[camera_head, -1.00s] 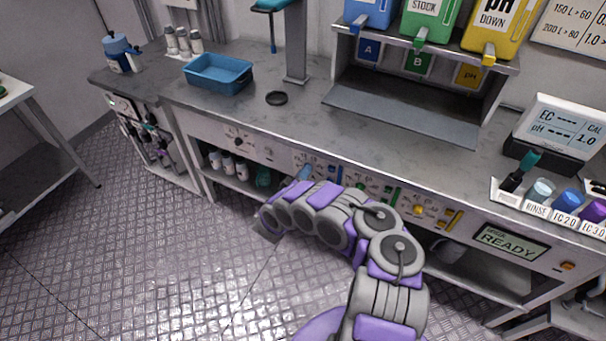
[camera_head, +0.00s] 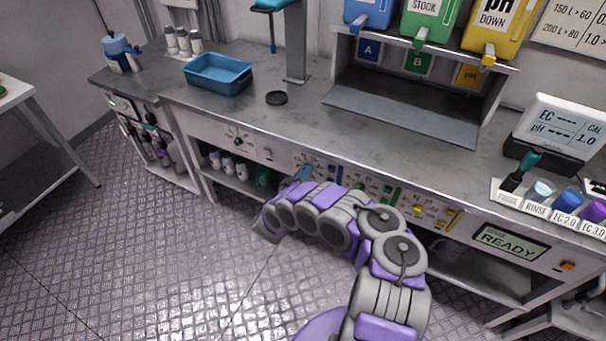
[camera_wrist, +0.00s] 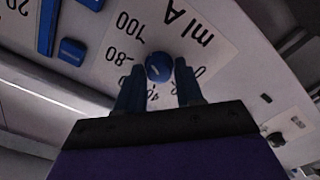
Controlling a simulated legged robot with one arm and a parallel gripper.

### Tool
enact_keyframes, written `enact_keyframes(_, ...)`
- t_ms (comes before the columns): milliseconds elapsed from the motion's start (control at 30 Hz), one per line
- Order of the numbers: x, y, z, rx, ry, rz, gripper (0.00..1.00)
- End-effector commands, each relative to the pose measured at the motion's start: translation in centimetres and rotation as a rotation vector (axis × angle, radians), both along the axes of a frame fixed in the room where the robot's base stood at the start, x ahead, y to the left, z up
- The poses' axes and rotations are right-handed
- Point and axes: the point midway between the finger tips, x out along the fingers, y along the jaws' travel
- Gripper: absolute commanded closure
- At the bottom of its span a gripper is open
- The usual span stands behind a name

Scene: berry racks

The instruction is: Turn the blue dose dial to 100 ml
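The blue dose dial (camera_wrist: 158,67) sits on a white scale plate marked "ml A" in the wrist view, which shows the lettering upside down. The figures 100, 80 and 0 are readable around it; others are partly covered by my fingers. A short pale mark shows on the knob, but I cannot tell which figure it points at. My gripper (camera_wrist: 158,75) has one dark blue finger on each side of the dial, with narrow gaps visible. In the head view, my gripper (camera_head: 301,175) is at the bench's front panel and the dial is hidden.
Blue buttons (camera_wrist: 72,51) lie beside the scale plate. A black knob (camera_wrist: 275,139) is on the panel at the right of the wrist view. In the head view, a screen reading READY (camera_head: 510,241) is to the right. The floor (camera_head: 150,270) in front is clear.

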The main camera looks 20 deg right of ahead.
Motion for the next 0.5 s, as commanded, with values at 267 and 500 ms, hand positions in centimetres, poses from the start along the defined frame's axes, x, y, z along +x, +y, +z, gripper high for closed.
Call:
enact_keyframes(267,-0.11,0.03,0.13,-0.002,-0.002,-0.001,0.41)
enact_keyframes(500,-0.18,0.18,0.22,-0.003,-0.004,-0.001,0.41)
